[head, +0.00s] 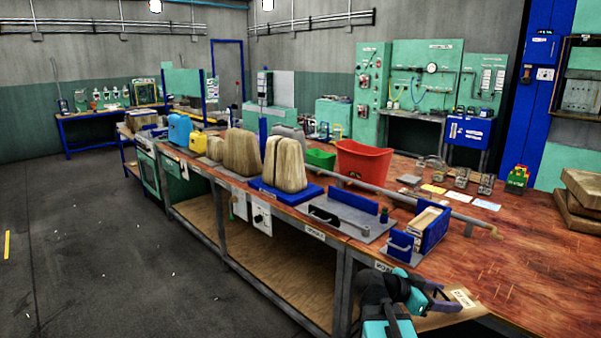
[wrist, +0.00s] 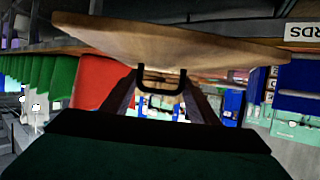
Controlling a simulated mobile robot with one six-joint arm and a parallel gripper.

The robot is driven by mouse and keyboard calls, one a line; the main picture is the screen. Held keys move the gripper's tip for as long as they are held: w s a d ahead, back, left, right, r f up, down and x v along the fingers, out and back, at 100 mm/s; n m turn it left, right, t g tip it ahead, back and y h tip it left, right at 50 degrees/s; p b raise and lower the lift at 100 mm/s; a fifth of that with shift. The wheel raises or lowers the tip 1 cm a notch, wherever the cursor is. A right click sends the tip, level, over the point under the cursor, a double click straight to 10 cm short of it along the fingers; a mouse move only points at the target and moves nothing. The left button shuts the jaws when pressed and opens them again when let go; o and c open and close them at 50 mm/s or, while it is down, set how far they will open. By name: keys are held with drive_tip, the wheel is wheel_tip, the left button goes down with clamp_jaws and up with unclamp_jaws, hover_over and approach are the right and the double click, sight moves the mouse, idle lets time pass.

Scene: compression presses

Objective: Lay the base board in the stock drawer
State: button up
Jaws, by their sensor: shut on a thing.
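My gripper (head: 443,297) is low at the front edge of the right bench, by a white label. A bare wooden surface (head: 425,322) shows below my gripper in the head view, partly hidden by my arm. Thick wooden boards (head: 585,188) are stacked at the far right of the bench; I cannot tell whether the base board is among them.
A blue-sided fixture holding a pale wooden piece (head: 424,221) stands on the bench above my gripper. A long bar (head: 405,197) lies across the bench behind it. A red bin (head: 362,163) and a green bin (head: 320,158) stand farther back.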

drive_tip(key=w+a+r+n+t+y, duration=0.2)
drive_tip(key=w+a+n+t, duration=0.2)
drive_tip(key=w+a, duration=0.4)
drive_tip(key=w+a+r+n+t+y, duration=0.25)
drive_tip(key=w+a+n+t, duration=0.25)
drive_tip(key=a, duration=0.5)
drive_tip(key=w+a+r+n+t+y, duration=0.3)
drive_tip(key=w+a+r+n+y, duration=0.4)
drive_tip(key=a+r+y, duration=0.1)
drive_tip(key=shift+a+n+y, duration=0.3)
drive_tip(key=shift+a+y, duration=0.15)
drive_tip(key=shift+a, duration=0.5)
